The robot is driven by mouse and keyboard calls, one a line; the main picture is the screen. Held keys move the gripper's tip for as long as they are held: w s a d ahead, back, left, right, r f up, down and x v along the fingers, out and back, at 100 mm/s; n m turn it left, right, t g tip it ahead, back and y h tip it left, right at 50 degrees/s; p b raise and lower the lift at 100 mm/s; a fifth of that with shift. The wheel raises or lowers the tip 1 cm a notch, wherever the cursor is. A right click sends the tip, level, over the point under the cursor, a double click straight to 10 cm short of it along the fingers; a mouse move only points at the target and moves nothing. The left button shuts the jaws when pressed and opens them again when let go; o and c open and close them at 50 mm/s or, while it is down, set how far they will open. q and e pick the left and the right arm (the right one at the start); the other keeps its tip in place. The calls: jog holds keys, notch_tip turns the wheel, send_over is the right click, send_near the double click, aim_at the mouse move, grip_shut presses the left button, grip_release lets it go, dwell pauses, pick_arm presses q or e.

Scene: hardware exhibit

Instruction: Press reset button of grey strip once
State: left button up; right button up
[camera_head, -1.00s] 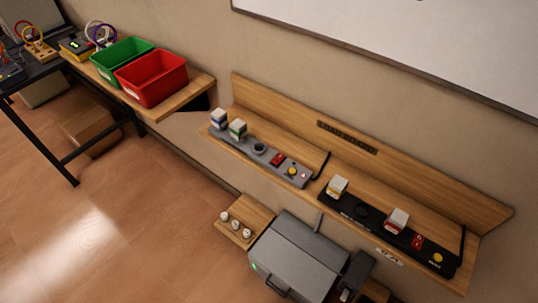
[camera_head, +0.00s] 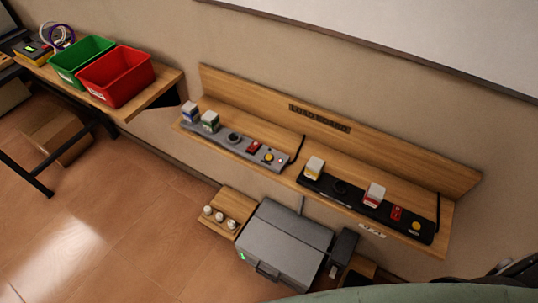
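The grey strip (camera_head: 240,148) lies on the left half of a wooden wall shelf. Two plugs, one with blue (camera_head: 190,112) and one with green (camera_head: 210,121), stand at its left end. Then come a dark round socket (camera_head: 234,138), a red switch (camera_head: 254,147) and a yellow round button (camera_head: 268,157) near its right end, with a small light beside it. The button's label is too small to read. Neither gripper is in view.
A black strip (camera_head: 367,207) with two plugs lies on the shelf's right half. Below are a grey box (camera_head: 283,248) and a small wooden block with white knobs (camera_head: 232,207). Green (camera_head: 83,62) and red bins (camera_head: 117,77) stand on the left table.

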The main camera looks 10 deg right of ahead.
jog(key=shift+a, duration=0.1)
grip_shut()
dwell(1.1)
